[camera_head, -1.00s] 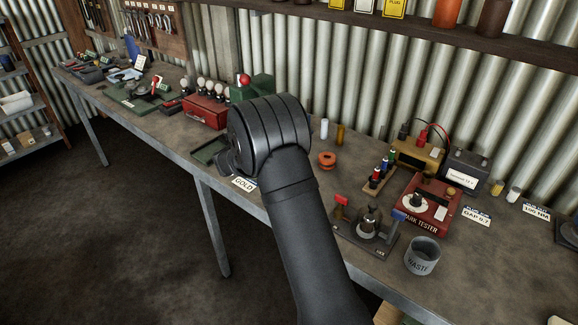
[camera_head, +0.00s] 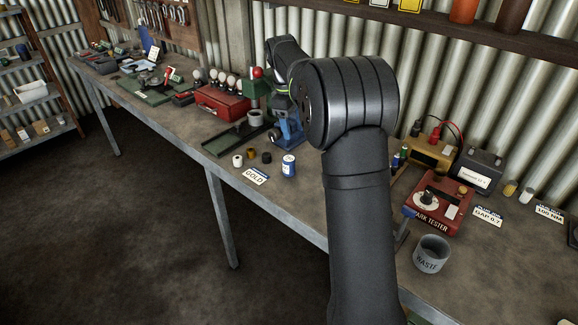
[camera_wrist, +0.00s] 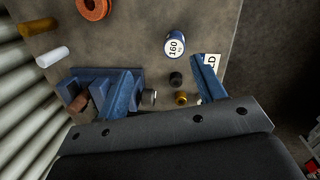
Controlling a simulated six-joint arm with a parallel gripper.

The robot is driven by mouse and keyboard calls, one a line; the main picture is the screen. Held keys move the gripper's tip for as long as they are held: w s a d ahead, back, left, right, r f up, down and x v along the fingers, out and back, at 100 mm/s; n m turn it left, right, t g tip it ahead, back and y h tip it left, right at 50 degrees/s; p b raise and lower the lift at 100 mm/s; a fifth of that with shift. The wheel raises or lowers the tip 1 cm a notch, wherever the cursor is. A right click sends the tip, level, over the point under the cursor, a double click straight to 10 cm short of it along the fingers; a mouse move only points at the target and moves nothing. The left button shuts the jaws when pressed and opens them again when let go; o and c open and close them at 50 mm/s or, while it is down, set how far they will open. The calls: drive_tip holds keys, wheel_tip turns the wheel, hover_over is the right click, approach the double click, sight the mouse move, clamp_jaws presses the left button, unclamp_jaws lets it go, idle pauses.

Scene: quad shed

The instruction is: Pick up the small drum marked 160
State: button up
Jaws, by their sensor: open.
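The small drum marked 160 (camera_wrist: 174,45) is blue with a white label and top. In the wrist view it lies beyond my open gripper (camera_wrist: 163,82), between the lines of the two blue fingers. Nothing is held. In the head view the drum (camera_head: 288,165) stands upright on the bench, right of the GOLD card (camera_head: 256,175). My arm hides part of the bench there, and the fingertips are hard to make out in that view.
Small black (camera_wrist: 176,78), brass (camera_wrist: 181,97) and silver (camera_wrist: 149,97) cylinders lie close to the fingers. A blue block fixture (camera_wrist: 78,84) is beside the left finger. An orange spool (camera_wrist: 93,8) is farther off. The bench around the drum is mostly clear.

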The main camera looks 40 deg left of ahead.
sight(289, 158)
drive_tip(key=shift+g+y, duration=0.4)
drive_tip(key=shift+g, duration=0.3)
drive_tip(key=f, duration=0.3)
drive_tip(key=s+f, duration=0.1)
drive_tip(key=f, duration=0.5)
drive_tip(key=shift+s+a+f, duration=0.35)
drive_tip(key=shift+f, duration=0.05)
drive_tip(key=shift+w+f, duration=0.2)
drive_tip(key=shift+f, duration=1.2)
drive_tip(key=shift+w+f, duration=0.2)
drive_tip(key=shift+f, duration=1.15)
drive_tip(key=c, duration=1.1)
